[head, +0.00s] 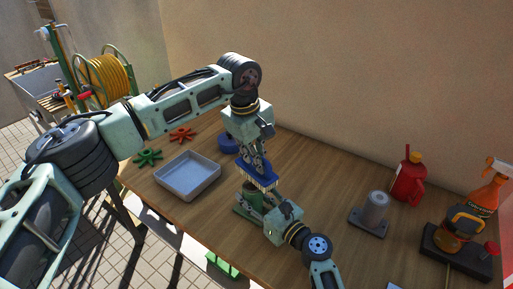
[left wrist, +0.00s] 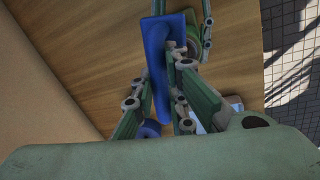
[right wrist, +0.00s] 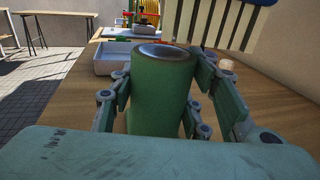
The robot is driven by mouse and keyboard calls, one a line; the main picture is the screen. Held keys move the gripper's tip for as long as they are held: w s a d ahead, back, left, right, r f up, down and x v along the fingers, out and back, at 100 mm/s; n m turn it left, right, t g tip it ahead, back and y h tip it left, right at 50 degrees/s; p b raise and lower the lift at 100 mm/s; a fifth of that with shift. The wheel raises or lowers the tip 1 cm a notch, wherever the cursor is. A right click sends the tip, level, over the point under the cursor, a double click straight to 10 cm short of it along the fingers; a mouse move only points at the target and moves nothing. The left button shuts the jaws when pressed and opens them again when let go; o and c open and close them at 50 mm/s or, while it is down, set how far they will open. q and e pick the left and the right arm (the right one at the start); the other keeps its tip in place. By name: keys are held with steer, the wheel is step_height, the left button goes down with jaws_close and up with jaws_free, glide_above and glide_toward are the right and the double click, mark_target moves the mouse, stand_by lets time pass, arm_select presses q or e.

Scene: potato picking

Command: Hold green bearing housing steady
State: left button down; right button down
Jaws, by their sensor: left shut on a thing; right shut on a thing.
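The green bearing housing (head: 249,201) stands on the wooden table near its front edge; its upright cylinder with an open top fills the middle of the right wrist view (right wrist: 160,95). My right gripper (head: 262,210) is shut on it, with a finger on each side of the cylinder. My left gripper (head: 258,160) is shut on a blue brush (head: 256,178) and holds it bristles down, just above the housing. The pale bristles (right wrist: 214,22) show beyond the housing's top in the right wrist view; contact with it is unclear. The brush also shows in the left wrist view (left wrist: 160,65).
A grey tray (head: 165,187) lies left of the housing, with green (head: 148,157) and red (head: 181,134) star-shaped parts behind it. A grey housing (head: 375,211), red can (head: 408,180) and orange spray bottle (head: 485,197) stand at right.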

arm_select(q)
steer(key=shift+f, duration=0.45)
steer(key=shift+s+a+f, duration=0.35)
steer(key=shift+s+f, duration=0.05)
steer(key=shift+f, duration=0.1)
steer(key=shift+s+a, duration=0.95)
steer(key=shift+s, duration=0.3)
steer(key=w+d, duration=0.2)
steer(key=w, duration=0.1)
steer(key=shift+w+d, duration=0.1)
steer(key=shift+d, duration=0.2)
steer(key=shift+w+r, duration=0.1)
steer(key=shift+r, duration=3.9)
